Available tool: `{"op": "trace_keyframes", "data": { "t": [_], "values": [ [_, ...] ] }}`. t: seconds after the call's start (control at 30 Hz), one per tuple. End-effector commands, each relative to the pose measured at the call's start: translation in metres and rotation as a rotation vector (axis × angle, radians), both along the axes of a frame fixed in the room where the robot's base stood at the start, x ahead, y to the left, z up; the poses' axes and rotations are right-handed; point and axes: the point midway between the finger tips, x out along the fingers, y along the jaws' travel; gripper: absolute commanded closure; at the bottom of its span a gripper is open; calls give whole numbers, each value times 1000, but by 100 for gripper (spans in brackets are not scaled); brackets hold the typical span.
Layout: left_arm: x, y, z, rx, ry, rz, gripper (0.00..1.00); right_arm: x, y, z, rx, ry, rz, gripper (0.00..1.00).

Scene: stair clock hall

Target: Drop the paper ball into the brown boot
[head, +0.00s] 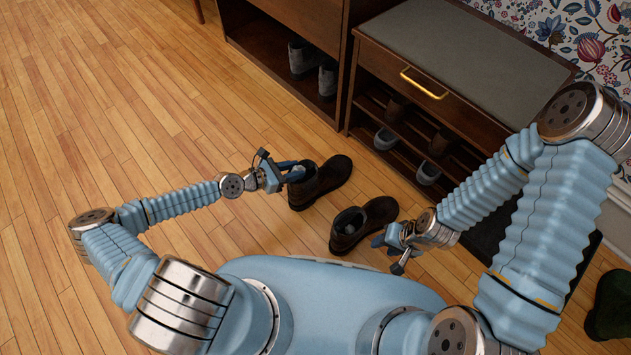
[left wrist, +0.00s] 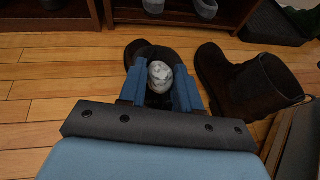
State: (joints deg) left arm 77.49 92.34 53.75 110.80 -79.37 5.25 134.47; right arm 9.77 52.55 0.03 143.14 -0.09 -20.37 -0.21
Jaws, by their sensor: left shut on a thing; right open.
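Two dark brown boots stand side by side on the floor. One boot (head: 328,181) is beside my left gripper (head: 293,172); it also shows behind the fingers in the left wrist view (left wrist: 135,52). The other boot (head: 370,220) is nearer my body, and shows at the right in the left wrist view (left wrist: 238,84). My left gripper is shut on a crumpled white and grey paper ball (left wrist: 160,78), at the shaft opening of the first boot. I cannot tell the height between them. My right gripper (head: 388,251) is open and empty beside the nearer boot.
A dark wooden shoe bench (head: 430,78) with a grey top and several shoes on its racks stands behind the boots. Another cabinet (head: 283,58) holds grey boots. A dark green item (head: 609,305) lies at the far right. The wooden floor (head: 110,120) at left is clear.

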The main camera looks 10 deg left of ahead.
Motion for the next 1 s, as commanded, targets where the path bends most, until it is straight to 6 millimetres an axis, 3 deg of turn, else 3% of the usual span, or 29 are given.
{"op": "trace_keyframes", "data": {
  "t": [0.07,0.1,0.27,0.67,1.0],
  "values": [
    [0,0,0,0,0,0,95,0,0,0,0,0,0,57],
    [0,0,0,0,0,0,63,0,0,0,0,0,0,57],
    [0,0,0,0,0,0,38,0,0,0,0,0,0,57],
    [-5,7,2,0,1,3,37,0,0,-3,0,1,0,57],
    [-51,62,32,0,1,6,37,0,1,-11,2,2,2,57]
  ]
}}
